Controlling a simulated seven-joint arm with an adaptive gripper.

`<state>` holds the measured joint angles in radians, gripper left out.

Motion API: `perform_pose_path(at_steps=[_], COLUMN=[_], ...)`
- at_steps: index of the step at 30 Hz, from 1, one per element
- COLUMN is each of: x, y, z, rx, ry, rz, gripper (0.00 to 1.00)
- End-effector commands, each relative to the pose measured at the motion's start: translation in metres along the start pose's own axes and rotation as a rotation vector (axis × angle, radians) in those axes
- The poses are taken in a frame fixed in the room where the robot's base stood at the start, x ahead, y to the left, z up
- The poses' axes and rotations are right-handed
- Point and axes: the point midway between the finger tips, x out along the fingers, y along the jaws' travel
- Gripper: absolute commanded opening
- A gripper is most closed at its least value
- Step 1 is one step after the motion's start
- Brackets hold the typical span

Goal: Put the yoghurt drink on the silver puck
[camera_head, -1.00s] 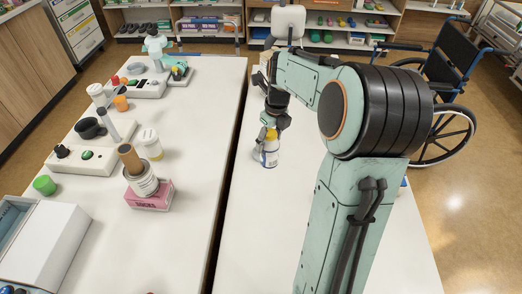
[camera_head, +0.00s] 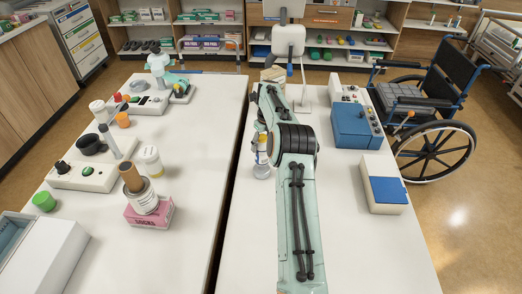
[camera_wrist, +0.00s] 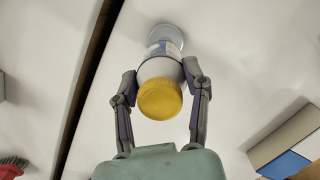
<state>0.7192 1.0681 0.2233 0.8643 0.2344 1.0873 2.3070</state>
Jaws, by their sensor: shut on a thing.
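The yoghurt drink (camera_head: 262,150) is a white bottle with a blue label and a yellow cap. It is near the left edge of the right-hand table, partly hidden by my arm. In the wrist view my gripper (camera_wrist: 160,80) is shut on the yoghurt drink (camera_wrist: 162,68), one finger on each side below the cap. The silver puck (camera_wrist: 168,34) shows as a pale grey disc at the bottle's base; it also shows under the bottle in the head view (camera_head: 262,172). I cannot tell whether the bottle touches it.
A blue box (camera_head: 350,125) and a white case with a blue panel (camera_head: 387,190) stand on the right. A dark gap (camera_head: 232,180) separates the tables. The left table holds a pink box (camera_head: 149,214) with a can, and several other items. The right table's front is clear.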

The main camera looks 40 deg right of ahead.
Motion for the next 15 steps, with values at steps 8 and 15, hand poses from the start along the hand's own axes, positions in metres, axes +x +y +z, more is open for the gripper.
perform_pose_path(at_steps=[8,15], x=[0.023,0.039], y=[-0.004,-0.004], z=[0.002,0.000], rx=[-0.001,-0.002], ry=[0.003,-0.001], rz=[0.001,-0.001], gripper=[0.08,0.08])
